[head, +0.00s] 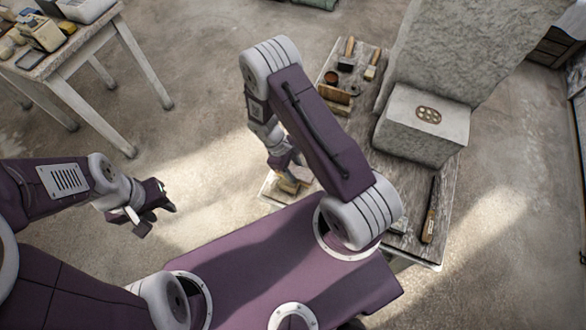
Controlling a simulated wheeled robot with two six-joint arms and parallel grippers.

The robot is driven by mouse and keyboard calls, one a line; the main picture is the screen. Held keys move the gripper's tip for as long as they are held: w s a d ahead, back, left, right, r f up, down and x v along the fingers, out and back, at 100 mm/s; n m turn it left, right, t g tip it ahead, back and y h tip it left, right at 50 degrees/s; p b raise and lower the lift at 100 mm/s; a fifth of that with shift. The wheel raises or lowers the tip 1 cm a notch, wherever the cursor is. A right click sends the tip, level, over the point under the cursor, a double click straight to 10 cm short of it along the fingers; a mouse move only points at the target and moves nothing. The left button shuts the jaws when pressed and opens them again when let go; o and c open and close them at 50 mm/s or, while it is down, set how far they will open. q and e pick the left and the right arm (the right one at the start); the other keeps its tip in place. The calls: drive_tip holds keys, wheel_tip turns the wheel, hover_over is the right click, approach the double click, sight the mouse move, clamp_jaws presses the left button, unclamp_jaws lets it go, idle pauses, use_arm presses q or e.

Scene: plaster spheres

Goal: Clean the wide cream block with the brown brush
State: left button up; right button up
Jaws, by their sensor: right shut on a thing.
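My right gripper (285,165) points down beside the left edge of the bench, partly hidden by my own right arm. It is shut on a small brown thing (289,187), which looks like the brown brush, though its shape is hard to make out. A pale cream piece (270,187) lies just under it and looks like the wide cream block; much of it is hidden. I cannot tell whether the brush touches it. My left gripper (160,216) is open and empty over the floor, left of the bench.
The bench (405,240) bears a large grey stone block (425,115), two brushes (348,50) (371,72), a reddish bowl (331,77), a tan block (335,95) and a dark-bladed tool (430,215). Another table (65,55) with blocks stands at top left. Floor between is clear.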

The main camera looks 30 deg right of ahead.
drive_tip(key=shift+w+a, duration=0.1)
drive_tip(key=shift+w+a+r, duration=0.1)
drive_tip(key=shift+w+a, duration=0.55)
drive_tip(key=shift+w, duration=0.1)
drive_tip(key=shift+w+a+b, duration=0.3)
drive_tip(key=shift+w+a, duration=0.4)
drive_tip(key=shift+w, duration=0.15)
drive_tip(key=shift+s+d+p, duration=0.55)
drive_tip(key=shift+s+d, duration=0.15)
drive_tip(key=shift+s, duration=0.15)
drive_tip(key=shift+s+d, duration=0.75)
drive_tip(key=shift+s, duration=0.15)
drive_tip(key=shift+w, duration=0.15)
